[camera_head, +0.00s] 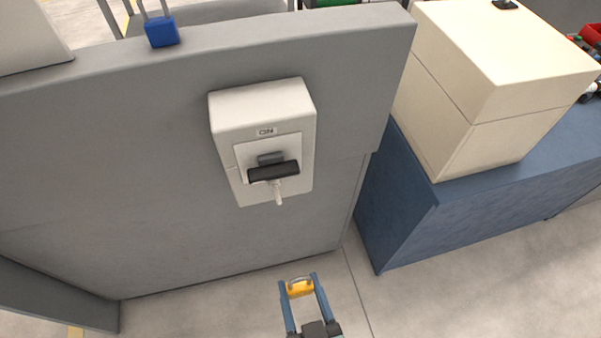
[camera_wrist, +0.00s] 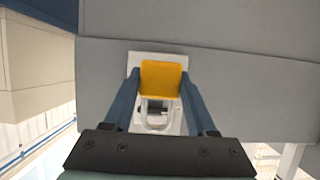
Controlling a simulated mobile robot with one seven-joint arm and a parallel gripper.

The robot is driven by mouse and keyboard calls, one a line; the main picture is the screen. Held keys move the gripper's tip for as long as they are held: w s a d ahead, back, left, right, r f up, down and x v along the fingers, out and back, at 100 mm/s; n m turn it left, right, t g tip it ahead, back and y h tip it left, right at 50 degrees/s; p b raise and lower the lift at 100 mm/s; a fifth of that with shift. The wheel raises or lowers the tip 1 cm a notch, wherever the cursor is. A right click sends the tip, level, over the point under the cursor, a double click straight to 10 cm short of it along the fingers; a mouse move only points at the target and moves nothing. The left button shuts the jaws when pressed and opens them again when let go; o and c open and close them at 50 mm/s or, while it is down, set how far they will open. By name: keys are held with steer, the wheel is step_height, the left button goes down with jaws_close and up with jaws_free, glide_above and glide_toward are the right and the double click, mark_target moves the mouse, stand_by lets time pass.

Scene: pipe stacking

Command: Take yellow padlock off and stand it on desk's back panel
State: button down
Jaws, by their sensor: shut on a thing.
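The yellow padlock (camera_head: 301,288) is between the fingertips of my gripper (camera_head: 303,285), low in the head view and apart from the panel. In the wrist view the padlock (camera_wrist: 161,79) shows its yellow body with the silver shackle pointing toward the gripper's base. My gripper (camera_wrist: 160,88) is shut on it, one blue finger on each side. The desk's back panel (camera_head: 110,150) is a grey upright board with a flat top edge. A white switch box (camera_head: 262,105) marked ON, with a black handle (camera_head: 273,171), is mounted on the panel; no padlock hangs on it.
A blue padlock (camera_head: 162,32) stands on the panel's top edge at the left, its shackle upward. To the right, a cream box (camera_head: 500,60) sits on a blue cabinet (camera_head: 400,200). The top edge between the blue padlock and the panel's right end is clear.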

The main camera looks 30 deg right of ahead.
steer(key=shift+f, duration=0.1)
stand_by(0.3)
steer(key=s+a+p, duration=0.1)
steer(key=s+a, duration=0.1)
steer(key=s, duration=0.5)
steer(key=shift+p, duration=0.35)
stand_by(0.5)
